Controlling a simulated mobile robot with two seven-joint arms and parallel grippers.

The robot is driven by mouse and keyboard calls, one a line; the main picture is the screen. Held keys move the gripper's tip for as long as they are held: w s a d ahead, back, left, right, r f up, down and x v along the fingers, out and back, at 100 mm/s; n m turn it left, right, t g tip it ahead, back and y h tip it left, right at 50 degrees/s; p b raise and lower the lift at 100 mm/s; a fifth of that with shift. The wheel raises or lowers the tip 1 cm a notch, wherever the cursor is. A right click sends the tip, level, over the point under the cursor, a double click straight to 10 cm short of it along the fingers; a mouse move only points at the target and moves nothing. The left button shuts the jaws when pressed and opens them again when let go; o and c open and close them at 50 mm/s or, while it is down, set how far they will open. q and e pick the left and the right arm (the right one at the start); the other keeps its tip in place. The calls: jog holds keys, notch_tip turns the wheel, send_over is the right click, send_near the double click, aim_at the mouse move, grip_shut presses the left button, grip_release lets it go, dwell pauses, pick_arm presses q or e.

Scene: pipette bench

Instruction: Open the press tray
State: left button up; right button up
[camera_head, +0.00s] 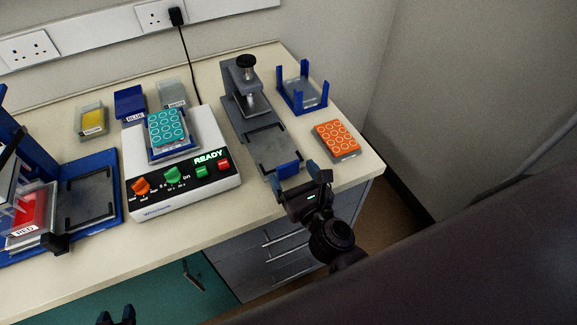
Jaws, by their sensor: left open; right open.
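The grey press (247,82) with a black knob stands at the back of the bench, right of the white machine. Its flat tray (276,148) with black corner brackets lies in front of the press column, reaching to the bench's front edge. The tray has a blue handle (288,170) at its front end. My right gripper (296,178) is open at this handle, one finger on each side of it in the picture; whether they touch it is not clear. My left gripper (117,317) is open and empty at the bottom edge, mostly out of view.
An orange plate (337,137) lies right of the tray, and a blue-posted rack (302,92) stands behind it. The white machine (160,200) holds a teal plate (167,127) and shows READY. A blue device (75,165) with a red block stands at left. Drawers are below the bench.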

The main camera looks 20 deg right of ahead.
jog(key=s+b, duration=0.2)
jog(key=s, duration=0.5)
jog(key=shift+d, duration=0.15)
jog(key=shift+s, duration=0.1)
jog(key=shift+n, duration=0.3)
